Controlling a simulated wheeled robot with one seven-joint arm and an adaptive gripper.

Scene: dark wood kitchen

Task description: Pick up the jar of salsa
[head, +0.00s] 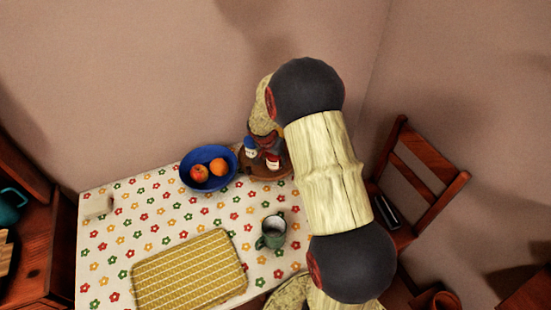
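Several small containers stand close together on a round brown wooden tray (248,168) at the back of the table, in the head view. One is white with a blue top (250,147); another is a small red and white container (272,162). I cannot tell which of them is the jar of salsa; labels are too small to read. My arm reaches over the table from the lower right and bends down at the tray. My gripper (265,142) is small and dark, right over or among the containers. Whether its fingers touch or hold any of them is not visible.
A blue bowl (187,180) with fruit stands left of the tray. A green mug (271,236) and a yellow woven placemat (190,272) lie nearer on the flowered tablecloth (135,225). A wooden chair (425,155) stands at right. Walls rise close behind the table.

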